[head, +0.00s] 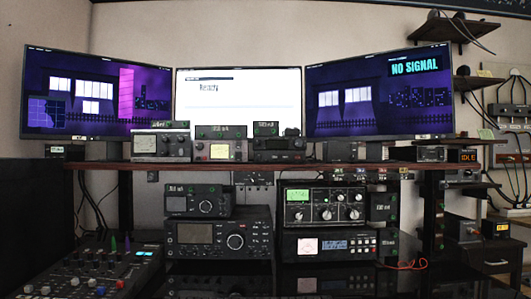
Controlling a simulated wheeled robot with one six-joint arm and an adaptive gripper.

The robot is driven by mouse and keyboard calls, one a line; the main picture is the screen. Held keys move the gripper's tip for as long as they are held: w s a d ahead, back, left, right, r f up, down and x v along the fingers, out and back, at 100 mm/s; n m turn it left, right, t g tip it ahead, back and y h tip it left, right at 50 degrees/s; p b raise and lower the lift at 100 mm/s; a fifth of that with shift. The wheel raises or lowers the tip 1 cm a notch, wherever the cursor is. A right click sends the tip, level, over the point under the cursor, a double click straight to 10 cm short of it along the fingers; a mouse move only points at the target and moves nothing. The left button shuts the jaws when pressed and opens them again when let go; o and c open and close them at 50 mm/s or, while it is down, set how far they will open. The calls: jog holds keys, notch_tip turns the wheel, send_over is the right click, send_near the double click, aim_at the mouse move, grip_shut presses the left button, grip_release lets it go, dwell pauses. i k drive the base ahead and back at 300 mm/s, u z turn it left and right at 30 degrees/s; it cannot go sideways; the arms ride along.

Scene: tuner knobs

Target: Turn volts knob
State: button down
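The head view faces a radio desk with several knobbed units, and no label reading volts is legible. A tuner unit with a green-lit meter and several knobs (325,205) stands on the right of the lower level. A unit with a white-pink meter (307,247) sits under it. A black radio with a large round knob (235,241) stands left of these, with a smaller radio (197,201) on top. Small meter boxes (160,145) stand on the upper shelf. I cannot tell which knob is the volts knob. My gripper is not in view.
Three monitors stand behind the brown upper shelf (120,166); the right one (380,95) reads NO SIGNAL. A mixer (90,270) with small knobs is at the lower left. A red cable (408,265) lies at the right. Wall shelves and a drawer cabinet (495,262) stand far right.

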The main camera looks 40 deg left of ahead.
aim_at(200, 145)
jog(key=z, duration=0.05)
jog(key=i, duration=1.1)
jog(key=u, duration=2.45)
